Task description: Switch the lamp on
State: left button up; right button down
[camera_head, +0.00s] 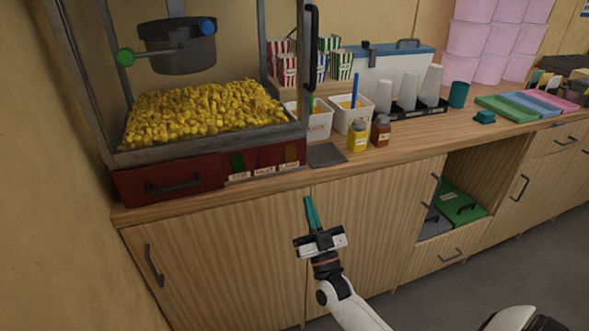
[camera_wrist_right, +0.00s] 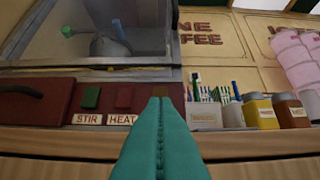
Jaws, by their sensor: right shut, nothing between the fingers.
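The popcorn machine's red base (camera_head: 170,185) carries a row of labelled switches on its front. The left switch (camera_head: 237,162) is green, above a label reading STIR in the right wrist view. The middle switch (camera_head: 264,158) is dark red, above HEAT. The right switch (camera_head: 291,152) is also dark, with a label too small to read surely; my fingers hide its place in the right wrist view. My right gripper (camera_head: 310,199) has its teal fingers shut and empty, in front of the counter and pointing towards the machine. Its fingertips (camera_wrist_right: 160,99) also show in the wrist view. My left gripper is out of view.
Popcorn (camera_head: 200,112) fills the machine. A dark flat plate (camera_head: 326,154) lies on the counter to its right. Beyond it stand white tubs (camera_head: 352,114), a yellow jar (camera_head: 358,137) and a brown jar (camera_head: 381,130). The counter's front edge lies between my gripper and the switches.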

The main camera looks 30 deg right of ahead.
aim_at(290, 156)
jog(key=shift+w+d+r+p, duration=0.2)
jog(key=shift+w+d+r, duration=0.35)
jog(key=shift+w, duration=1.1)
jog(key=shift+w+d+r+p, duration=0.2)
jog(key=shift+w+r, duration=0.65)
jog(key=shift+w, duration=0.8)
jog(key=shift+w+d+r+p, duration=0.2)
jog(key=shift+w+d+r, duration=0.35)
jog(key=shift+w, duration=1.1)
jog(key=shift+a+r, duration=0.15)
jog(key=b, duration=0.1)
jog(key=f+b, duration=0.1)
jog(key=shift+w+h+b, duration=0.2)
jog(key=shift+h+b, duration=0.1)
jog(key=shift+b, duration=0.1)
jog(key=shift+w+r+t, duration=0.1)
jog(key=shift+r+t, duration=0.2)
jog(key=shift+r, duration=0.05)
